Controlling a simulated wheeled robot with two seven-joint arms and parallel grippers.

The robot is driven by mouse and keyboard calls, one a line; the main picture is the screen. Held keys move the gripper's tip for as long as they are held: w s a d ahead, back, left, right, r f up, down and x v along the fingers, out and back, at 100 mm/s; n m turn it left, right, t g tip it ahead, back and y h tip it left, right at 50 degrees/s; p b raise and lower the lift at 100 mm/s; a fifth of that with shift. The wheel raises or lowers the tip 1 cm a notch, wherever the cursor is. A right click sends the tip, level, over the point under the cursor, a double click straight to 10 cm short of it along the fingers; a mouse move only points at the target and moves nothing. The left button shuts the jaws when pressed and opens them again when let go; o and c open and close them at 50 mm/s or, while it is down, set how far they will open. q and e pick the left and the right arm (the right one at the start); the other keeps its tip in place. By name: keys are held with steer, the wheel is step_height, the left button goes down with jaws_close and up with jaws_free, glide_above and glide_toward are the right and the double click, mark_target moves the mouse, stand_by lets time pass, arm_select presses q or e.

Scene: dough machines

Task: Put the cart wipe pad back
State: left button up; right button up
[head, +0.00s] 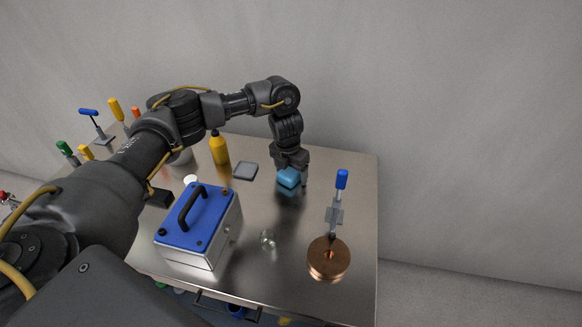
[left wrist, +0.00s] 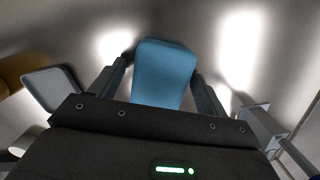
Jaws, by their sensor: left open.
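The wipe pad is a blue block (head: 289,178) on the steel cart top, right of centre in the head view. It also shows in the left wrist view (left wrist: 164,72), lying between the two fingers. My left gripper (head: 291,170) points down over the pad with its fingers apart on either side of it. In the left wrist view a small gap shows beside the pad. A flat grey square (head: 246,171) lies on the cart to the left of the pad; it also shows in the left wrist view (left wrist: 50,87). My right gripper is not in view.
A blue-lidded metal box (head: 200,225) stands at the front of the cart top (head: 295,225). A yellow bottle (head: 219,149) stands behind the grey square. A blue-handled tool (head: 341,181) and a copper disc (head: 328,260) are at the right. A small clear object (head: 267,239) lies between.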

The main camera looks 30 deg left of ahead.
mark_target(288, 172)
arm_select(q)
step_height(288, 172, up, 12)
steer(key=s, duration=0.1)
steer(key=shift+s, duration=0.2)
steer(key=shift+a+r, duration=0.1)
stand_by(0.4)
